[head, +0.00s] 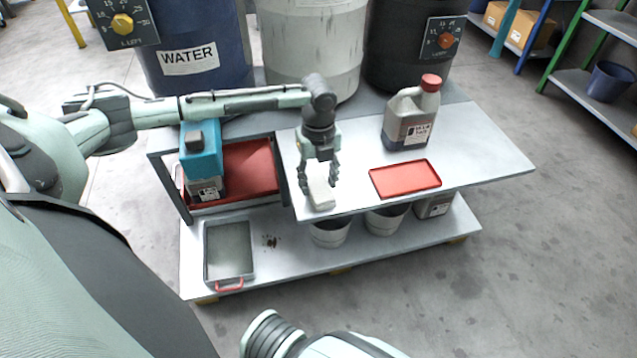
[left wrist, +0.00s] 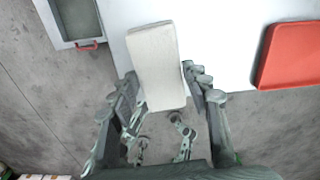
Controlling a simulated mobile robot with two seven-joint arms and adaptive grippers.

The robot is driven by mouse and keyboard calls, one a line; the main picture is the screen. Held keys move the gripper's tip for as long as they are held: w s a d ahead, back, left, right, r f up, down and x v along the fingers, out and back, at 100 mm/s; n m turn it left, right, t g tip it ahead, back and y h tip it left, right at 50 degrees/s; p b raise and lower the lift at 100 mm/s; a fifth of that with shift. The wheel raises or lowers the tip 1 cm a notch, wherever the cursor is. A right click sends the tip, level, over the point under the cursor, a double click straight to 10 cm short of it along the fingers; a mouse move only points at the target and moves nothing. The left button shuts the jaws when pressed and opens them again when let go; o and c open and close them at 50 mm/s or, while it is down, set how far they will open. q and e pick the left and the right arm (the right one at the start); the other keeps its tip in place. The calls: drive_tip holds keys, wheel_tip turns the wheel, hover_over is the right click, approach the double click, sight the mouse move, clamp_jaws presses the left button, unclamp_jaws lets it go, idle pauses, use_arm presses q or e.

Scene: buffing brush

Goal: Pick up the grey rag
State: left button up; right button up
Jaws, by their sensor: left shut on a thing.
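The grey rag is a pale, folded, block-like piece (head: 321,198) at the front edge of the white tabletop. My left gripper (head: 319,180) reaches down over it from above, with its fingers on either side. In the left wrist view the rag (left wrist: 155,55) sits between the two fingers (left wrist: 160,76), and the gripper is shut on it. I cannot tell whether the rag still touches the tabletop. My right gripper is not in view.
A red tray (head: 405,179) and a grey jug with a red cap (head: 409,115) stand right of the rag on the white table (head: 470,150). A teal container (head: 201,160) stands left. A metal tray (head: 229,250) and buckets (head: 330,232) are on the lower shelf.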

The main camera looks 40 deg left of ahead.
use_arm(q)
wheel_tip(320, 180, up, 3)
drive_tip(key=shift+f, duration=0.1)
drive_tip(key=s+a+r, duration=0.3)
drive_tip(key=a+r, duration=0.4)
drive_tip(key=a, duration=0.4)
drive_tip(key=shift+s, duration=0.3)
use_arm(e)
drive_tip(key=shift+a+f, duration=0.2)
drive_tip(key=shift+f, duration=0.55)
use_arm(q)
drive_tip(key=shift+r, duration=0.1)
